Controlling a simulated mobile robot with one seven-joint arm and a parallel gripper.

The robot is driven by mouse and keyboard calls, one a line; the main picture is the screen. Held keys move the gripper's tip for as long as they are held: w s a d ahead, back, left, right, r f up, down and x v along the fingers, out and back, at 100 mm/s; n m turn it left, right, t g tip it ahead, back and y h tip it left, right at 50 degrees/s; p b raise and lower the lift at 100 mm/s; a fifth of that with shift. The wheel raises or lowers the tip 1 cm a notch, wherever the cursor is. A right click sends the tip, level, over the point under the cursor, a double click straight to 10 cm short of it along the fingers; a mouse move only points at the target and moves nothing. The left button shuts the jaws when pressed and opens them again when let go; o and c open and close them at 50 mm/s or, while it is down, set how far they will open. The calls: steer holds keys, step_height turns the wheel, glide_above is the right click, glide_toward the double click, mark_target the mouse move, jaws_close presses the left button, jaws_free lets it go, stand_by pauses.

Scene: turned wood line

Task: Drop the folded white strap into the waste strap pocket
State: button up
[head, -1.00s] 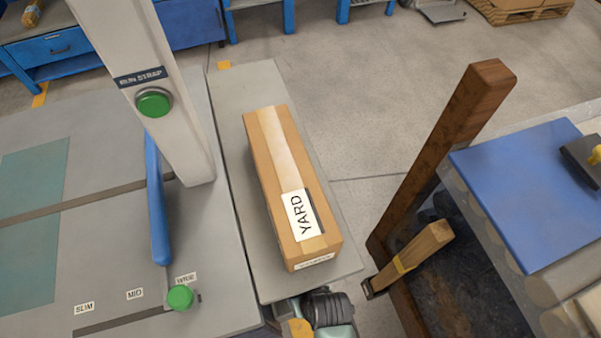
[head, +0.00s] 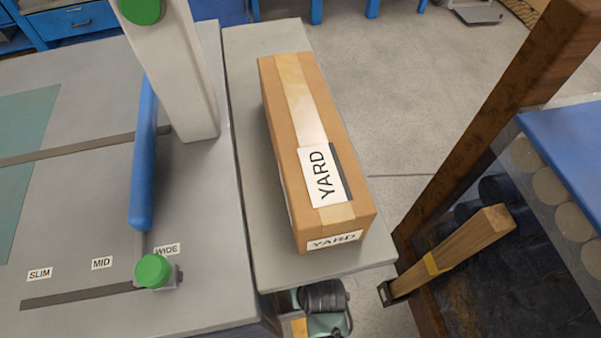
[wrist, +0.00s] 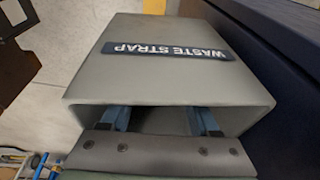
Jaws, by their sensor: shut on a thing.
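The waste strap pocket (wrist: 170,85) is a grey, box-shaped holder in the wrist view, with a dark "WASTE STRAP" label upside down on its face and its open mouth toward me. My gripper (wrist: 162,120) is at that mouth, its two blue fingers reaching into the opening. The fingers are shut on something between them. The folded white strap itself does not show; the pocket and the gripper's dark body hide the space where the fingers end. Neither pocket nor gripper can be made out in the head view.
A taped carton (head: 312,150) marked "YARD" sits on the grey side table (head: 255,120). Left of it stand a column with a green button (head: 141,10) and a blue lever (head: 144,160). A dark wall (wrist: 280,75) stands close beside the pocket.

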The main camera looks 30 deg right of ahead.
steer(key=w+g+b, duration=0.1)
steer(key=w+g, duration=0.1)
steer(key=shift+d+r+g, duration=0.1)
steer(key=shift+r+g, duration=0.05)
steer(key=shift+g, duration=0.25)
step_height(320, 180, down, 3)
steer(key=b, duration=0.3)
steer(key=shift+s+r, duration=0.15)
steer(key=shift+r, duration=0.05)
steer(key=shift+f, duration=0.6)
steer(key=o, duration=1.3)
